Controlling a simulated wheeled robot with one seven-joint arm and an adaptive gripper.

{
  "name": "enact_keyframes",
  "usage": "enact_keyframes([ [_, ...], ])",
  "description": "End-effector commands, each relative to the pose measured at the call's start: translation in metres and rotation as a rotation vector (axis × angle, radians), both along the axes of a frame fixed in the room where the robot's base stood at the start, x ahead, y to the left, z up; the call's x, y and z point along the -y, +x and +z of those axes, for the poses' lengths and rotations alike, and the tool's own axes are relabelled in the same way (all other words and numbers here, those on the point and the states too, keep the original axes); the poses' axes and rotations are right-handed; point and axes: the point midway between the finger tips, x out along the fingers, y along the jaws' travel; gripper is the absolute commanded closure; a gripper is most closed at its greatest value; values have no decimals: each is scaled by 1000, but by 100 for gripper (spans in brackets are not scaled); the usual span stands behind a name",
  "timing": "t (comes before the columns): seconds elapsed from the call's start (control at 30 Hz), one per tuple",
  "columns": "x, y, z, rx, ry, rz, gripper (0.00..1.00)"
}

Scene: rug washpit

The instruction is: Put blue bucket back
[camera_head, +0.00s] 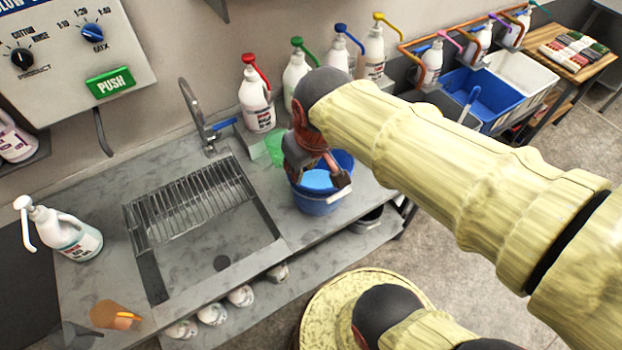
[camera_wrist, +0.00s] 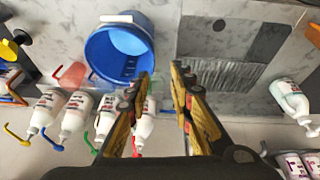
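The blue bucket (camera_head: 318,206) stands upright on the grey counter, just right of the sink, in the head view. Its inside is lighter blue; I cannot tell whether it holds liquid. My gripper (camera_head: 318,176) is over the bucket's mouth, partly hiding the far rim. In the wrist view the bucket (camera_wrist: 120,45) is at the upper left. My gripper (camera_wrist: 160,76) is open there, with a clear gap between its fingers. The left finger overlaps the bucket's near right rim in the picture; I cannot tell whether it touches. Nothing is held.
The sink (camera_head: 222,262) with a drying rack is left of the bucket. Pump bottles (camera_head: 257,104) stand along the wall behind. A green translucent jug (camera_head: 276,148) is close behind the bucket. Blue (camera_head: 492,100) and white (camera_head: 524,74) tubs are at the right.

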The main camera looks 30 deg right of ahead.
Motion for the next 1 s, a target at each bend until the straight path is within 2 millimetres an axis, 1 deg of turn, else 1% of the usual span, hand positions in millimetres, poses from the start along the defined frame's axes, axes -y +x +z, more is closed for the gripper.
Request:
enact_keyframes([
  [0.03, -3, -17, 13, 45, 18, -19, 77],
  [0.1, -7, -35, 22, 85, 40, -46, 77],
  [0.23, -12, -56, 30, 131, 70, -74, 77],
  [0.37, -13, -63, 33, 146, 81, -86, 77],
  [0.63, -13, -63, 32, 146, 82, -85, 77],
  [0.73, -13, -62, 28, 146, 81, -86, 77],
  [0.83, -13, -62, 16, 146, 81, -86, 77],
  [0.97, -13, -62, -9, 145, 81, -86, 77],
  [1.0, -13, -62, -19, 145, 81, -86, 77],
])
